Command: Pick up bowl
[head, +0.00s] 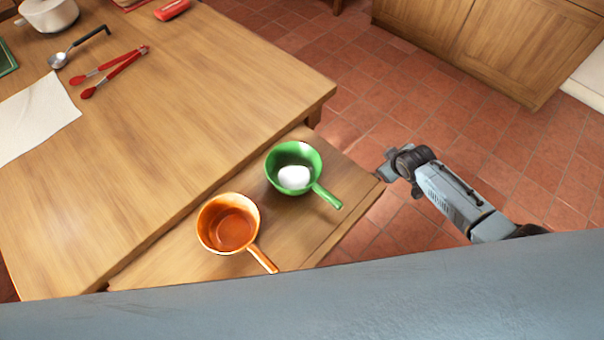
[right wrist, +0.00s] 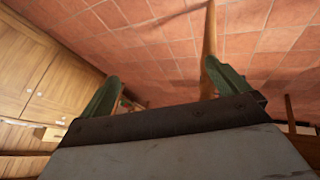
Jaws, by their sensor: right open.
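A green bowl (head: 273,173) with a handle pointing down-right sits on a lower wooden surface in the head view. A rounded white thing (head: 293,177) lies in it. An orange bowl (head: 205,232) with a handle stands to its lower left and looks empty. My right gripper (head: 382,172) is beside the right edge of that surface, to the right of the green bowl and apart from it. In the right wrist view the gripper (right wrist: 160,72) has its fingers spread with nothing held. Neither bowl shows clearly in that view. My left gripper is not in view.
The large wooden table (head: 170,105) adjoins the lower surface (head: 188,258). On it are red tongs (head: 113,72), a ladle (head: 75,46), a white pot (head: 48,14) and a white cloth (head: 35,118). Tiled floor (head: 420,85) is clear around my right arm. Wooden cabinets (head: 490,40) stand behind.

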